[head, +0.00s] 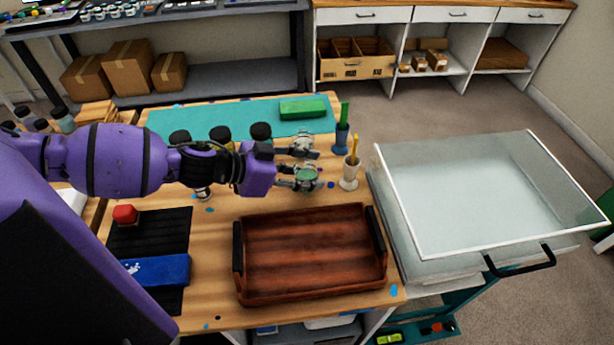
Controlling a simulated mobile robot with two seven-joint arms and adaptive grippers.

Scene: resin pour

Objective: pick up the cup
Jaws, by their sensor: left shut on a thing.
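My left gripper (308,165) reaches in from the left over the wooden worktable. It is shut on a small cup (306,174) whose round, greenish top shows by the fingers. The fingers hide much of the cup, and I cannot tell whether its base touches the table. A white cup (349,174) with a yellow stick stands just right of the gripper, and a blue cup (341,138) with a green stick stands behind it. My right gripper is not in view.
A brown wooden tray (311,296) with dark handles lies in front of the gripper. Dark-capped bottles (261,131) stand behind my left arm on a teal mat (240,112) with a green block (303,107). A glass-topped cart (480,190) stands at the right.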

